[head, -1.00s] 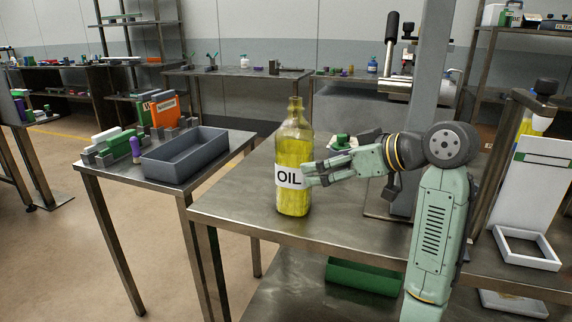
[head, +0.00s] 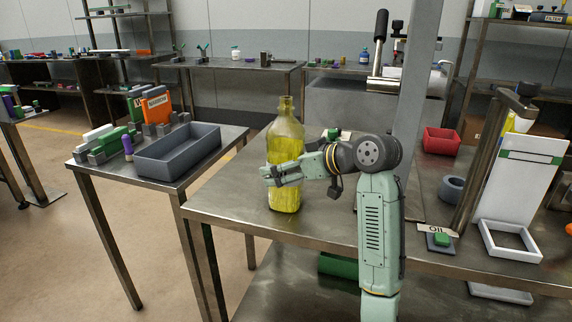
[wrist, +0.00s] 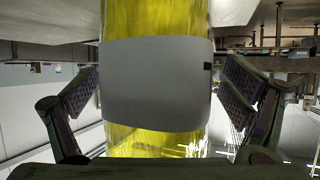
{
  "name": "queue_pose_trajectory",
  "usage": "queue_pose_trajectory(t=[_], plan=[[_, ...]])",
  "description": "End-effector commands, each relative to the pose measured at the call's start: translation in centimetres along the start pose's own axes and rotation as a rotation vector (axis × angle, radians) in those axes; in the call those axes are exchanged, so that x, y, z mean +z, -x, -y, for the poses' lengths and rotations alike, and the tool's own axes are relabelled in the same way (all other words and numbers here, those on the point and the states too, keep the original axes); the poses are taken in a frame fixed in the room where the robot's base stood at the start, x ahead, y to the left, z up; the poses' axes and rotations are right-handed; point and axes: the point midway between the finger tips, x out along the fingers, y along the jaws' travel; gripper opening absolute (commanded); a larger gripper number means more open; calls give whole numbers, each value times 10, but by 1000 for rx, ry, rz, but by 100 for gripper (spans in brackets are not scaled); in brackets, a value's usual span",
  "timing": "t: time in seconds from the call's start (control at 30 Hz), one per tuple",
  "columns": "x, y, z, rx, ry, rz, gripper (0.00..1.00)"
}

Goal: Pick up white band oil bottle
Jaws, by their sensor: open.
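The oil bottle (head: 285,135) is a tall clear bottle of yellow oil standing upright near the left end of the metal table. Its white band is mostly hidden behind my gripper in the head view. In the wrist view the white band (wrist: 157,84) fills the middle, with yellow oil above and below it. My gripper (head: 272,176) is at the height of the band. In the wrist view my gripper (wrist: 165,100) is open, with one finger on each side of the bottle and a gap visible on both sides.
A grey bin (head: 178,152) stands on the side table at left, beside an orange item (head: 156,108). A metal post (head: 412,110) rises right of my arm. A red bin (head: 441,141) and a white stand (head: 520,185) are farther right. A green bin (head: 345,268) is below.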

Motion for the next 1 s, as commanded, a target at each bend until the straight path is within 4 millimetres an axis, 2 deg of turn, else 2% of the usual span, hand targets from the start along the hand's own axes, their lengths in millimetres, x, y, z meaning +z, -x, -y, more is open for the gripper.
queue_pose_trajectory(t=[0.07, 1.0], plan=[[0, 0, 0, 0, 0, 0, 92], [0, 1, 0, 0, 0, 0, 30]])
